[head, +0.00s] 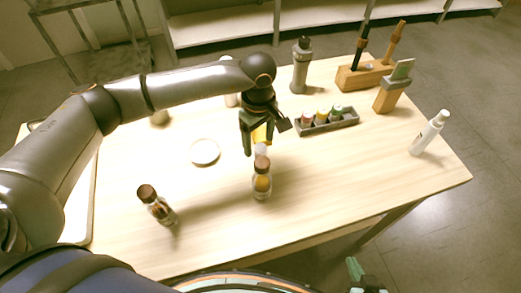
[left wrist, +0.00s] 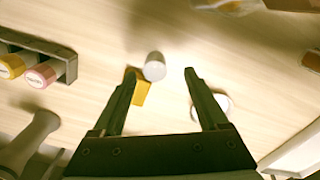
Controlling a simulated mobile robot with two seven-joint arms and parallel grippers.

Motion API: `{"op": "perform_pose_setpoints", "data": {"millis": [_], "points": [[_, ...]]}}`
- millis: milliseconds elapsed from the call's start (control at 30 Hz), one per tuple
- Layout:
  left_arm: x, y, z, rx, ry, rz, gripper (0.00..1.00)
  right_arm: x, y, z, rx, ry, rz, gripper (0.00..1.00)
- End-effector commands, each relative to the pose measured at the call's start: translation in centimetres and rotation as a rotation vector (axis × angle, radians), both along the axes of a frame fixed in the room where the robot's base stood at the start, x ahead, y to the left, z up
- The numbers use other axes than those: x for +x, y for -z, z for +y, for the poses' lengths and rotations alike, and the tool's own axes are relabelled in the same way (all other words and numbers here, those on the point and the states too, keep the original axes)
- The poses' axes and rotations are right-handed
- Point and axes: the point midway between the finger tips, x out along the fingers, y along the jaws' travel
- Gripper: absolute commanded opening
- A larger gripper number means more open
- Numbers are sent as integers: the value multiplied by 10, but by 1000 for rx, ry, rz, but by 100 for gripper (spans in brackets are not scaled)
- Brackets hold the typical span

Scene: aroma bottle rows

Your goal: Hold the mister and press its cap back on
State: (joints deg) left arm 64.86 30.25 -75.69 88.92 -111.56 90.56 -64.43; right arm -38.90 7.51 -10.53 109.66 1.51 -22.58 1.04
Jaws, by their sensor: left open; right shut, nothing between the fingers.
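A slim white bottle (head: 428,133), which looks like the mister, stands near the table's right edge. A small white cylinder (head: 260,150), perhaps the cap, is on the table below my left gripper (head: 259,146). In the left wrist view the white cylinder (left wrist: 155,66) shows just beyond the gap between the open, empty fingers (left wrist: 160,74). A yellow piece (left wrist: 140,92) lies beside it, partly behind the left-hand finger. My right gripper (head: 354,268) is at the bottom of the head view, shut and empty, away from the bottle.
A white dish (head: 205,152) lies left of my gripper. A grey tray (head: 328,122) of small bottles, a grey-brown bottle (head: 301,70) and wooden holders (head: 392,95) stand behind.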

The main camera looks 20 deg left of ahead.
Motion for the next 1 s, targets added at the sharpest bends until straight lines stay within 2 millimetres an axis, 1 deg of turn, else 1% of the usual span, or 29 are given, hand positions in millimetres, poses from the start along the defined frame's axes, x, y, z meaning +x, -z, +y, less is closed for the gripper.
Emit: {"op": "perform_pose_setpoints", "data": {"millis": [67, 167, 300, 400, 500, 867, 1000], "points": [[0, 0, 0, 0, 0, 0, 76, 0, 0, 0, 0, 0, 0, 0], [1, 8, -1, -1, 0, 4, 76, 0, -3, 0, 0, 0, 0, 0], [6, 28, -3, 1, 0, 5, 76, 0, -9, 0, 0, 0, 0, 0], [7, 43, -2, 0, -1, 4, 76, 0, -9, 0, 0, 0, 0, 0], [7, 50, -2, 0, 0, 1, 76, 0, -10, 0, 0, 0, 0, 0], [8, 52, -2, 0, 0, 0, 76, 0, -9, 0, 0, 0, 0, 0], [8, 52, -2, 0, 0, 0, 61, 0, -9, 0, 0, 0, 0, 0]]}}
